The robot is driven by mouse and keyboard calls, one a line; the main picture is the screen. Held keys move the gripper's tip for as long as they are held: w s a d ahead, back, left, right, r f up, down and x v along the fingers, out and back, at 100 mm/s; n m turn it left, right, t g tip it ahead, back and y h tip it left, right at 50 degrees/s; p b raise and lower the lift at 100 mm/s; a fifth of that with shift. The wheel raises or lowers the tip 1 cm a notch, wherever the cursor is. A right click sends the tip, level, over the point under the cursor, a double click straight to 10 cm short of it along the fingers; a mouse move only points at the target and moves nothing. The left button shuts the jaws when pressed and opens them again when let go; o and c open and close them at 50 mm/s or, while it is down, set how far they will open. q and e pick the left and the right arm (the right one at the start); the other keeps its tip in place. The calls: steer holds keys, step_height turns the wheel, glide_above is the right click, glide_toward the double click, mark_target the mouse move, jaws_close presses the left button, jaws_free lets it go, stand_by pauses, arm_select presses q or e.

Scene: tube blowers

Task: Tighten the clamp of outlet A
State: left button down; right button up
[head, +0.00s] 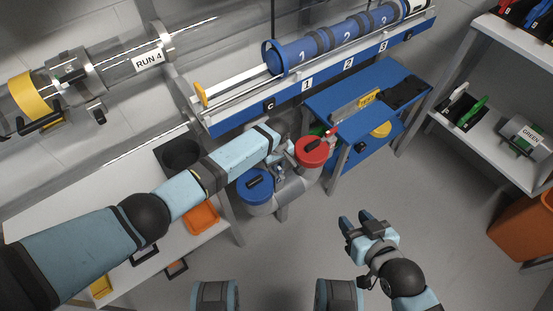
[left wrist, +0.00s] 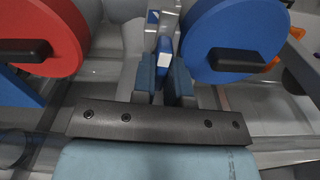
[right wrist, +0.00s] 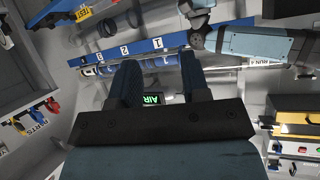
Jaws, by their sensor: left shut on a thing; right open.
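Two capped grey pipe outlets stand side by side, one with a blue cap (head: 256,184) and one with a red cap (head: 312,151). Both caps also show in the left wrist view, blue (left wrist: 235,40) at right and red (left wrist: 45,40) at left. My left gripper (head: 284,154) is between the caps. In the left wrist view its fingers (left wrist: 165,78) are shut on a small blue lever with a pale end (left wrist: 164,48), apparently the clamp handle. No outlet letter is readable there. My right gripper (head: 357,218) is open and empty over the floor.
A blue rail (head: 325,79) marked C, 1, 2, 3 runs above the outlets, with a clear RUN 4 tube at left. Floor around my right gripper is clear.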

arm_select(q)
steer(key=shift+r+m+p, duration=0.3)
steer(key=shift+m+p, duration=0.4)
steer(key=shift+p, duration=0.2)
steer(key=shift+f+m+p, duration=0.1)
steer(key=shift+m+p, duration=0.25)
steer(key=shift+m, duration=0.15)
steer(key=m+p, duration=0.1)
steer(key=m, duration=0.3)
steer(key=shift+f+m, duration=0.1)
steer(key=shift+m, duration=0.2)
steer(key=m+p, duration=0.1)
steer(key=m, duration=0.2)
steer(key=shift+m, duration=0.3)
steer(key=m, duration=0.4)
steer(key=shift+f+m+p, duration=0.1)
steer(key=shift+m+p, duration=0.2)
steer(key=shift+p, duration=0.1)
steer(key=shift+m, duration=0.6)
arm_select(e)
steer(key=shift+s+d+r+g, duration=0.3)
steer(key=shift+d+r+g, duration=0.1)
steer(key=shift+d+g, duration=0.1)
steer(key=shift+r, duration=0.15)
